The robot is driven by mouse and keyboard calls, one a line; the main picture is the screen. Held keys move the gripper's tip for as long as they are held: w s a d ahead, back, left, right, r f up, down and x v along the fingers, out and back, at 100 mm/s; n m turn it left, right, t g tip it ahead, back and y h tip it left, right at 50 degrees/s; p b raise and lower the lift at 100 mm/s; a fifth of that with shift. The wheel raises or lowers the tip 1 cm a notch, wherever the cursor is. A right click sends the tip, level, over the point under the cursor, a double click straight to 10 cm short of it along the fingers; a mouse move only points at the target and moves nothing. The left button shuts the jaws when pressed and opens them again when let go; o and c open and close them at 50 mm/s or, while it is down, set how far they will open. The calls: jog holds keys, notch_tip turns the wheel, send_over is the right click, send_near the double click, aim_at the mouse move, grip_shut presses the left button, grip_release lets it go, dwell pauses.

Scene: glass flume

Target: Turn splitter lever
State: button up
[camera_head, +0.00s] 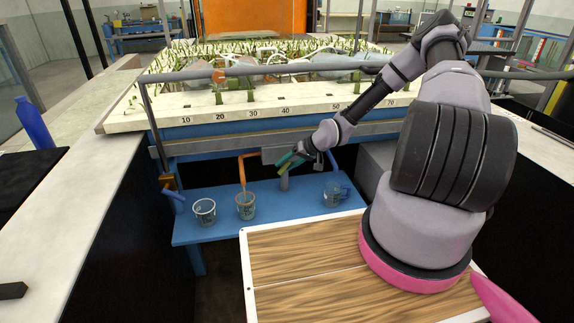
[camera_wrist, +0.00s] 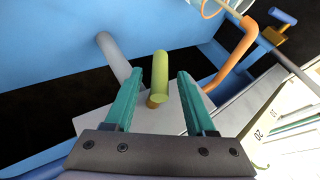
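The splitter is a grey box (camera_head: 272,154) under the front of the flume, with an orange outlet pipe (camera_head: 242,170) on its left and a grey pipe (camera_wrist: 117,60) also leaving it. Its lime-green lever (camera_wrist: 160,78) stands out from the box near a small brass-coloured pivot. My gripper (camera_head: 291,161) has teal fingers and is at the box. In the wrist view, my gripper (camera_wrist: 158,74) is open, with the lever between its two fingers and a visible gap on each side. In the head view the lever is small and partly covered by the fingers.
On the blue shelf (camera_head: 218,228) stand a left beaker (camera_head: 204,212), a beaker (camera_head: 245,207) under the orange pipe, and a right beaker (camera_head: 333,196). A brass valve with a blue handle (camera_head: 173,193) is at left. The flume edge (camera_head: 240,118) runs just above my gripper.

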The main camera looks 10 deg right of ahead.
jog(key=v, duration=1)
jog(key=shift+s+d+r, duration=0.15)
jog(key=shift+d+r, duration=0.1)
jog(key=s+d+r+g+h, duration=0.1)
jog(key=s+d+r+h, duration=0.25)
jog(key=r, duration=0.55)
jog(key=s+d+r+g+h, duration=0.1)
jog(key=s+d+r+h, duration=0.25)
jog(key=r, duration=0.55)
jog(key=s+a+r+m+t, duration=0.2)
jog(key=s+a+r, duration=0.1)
jog(key=s+r, duration=0.6)
jog(key=s+a+r+m+t+y, duration=0.1)
jog(key=s+a+r+m+t, duration=0.1)
jog(key=s+r, duration=0.8)
notch_tip(320, 180, up, 6)
jog(key=shift+s+a+r+m, duration=0.15)
jog(key=shift+s+a+m, duration=0.25)
jog(key=shift+a, duration=0.85)
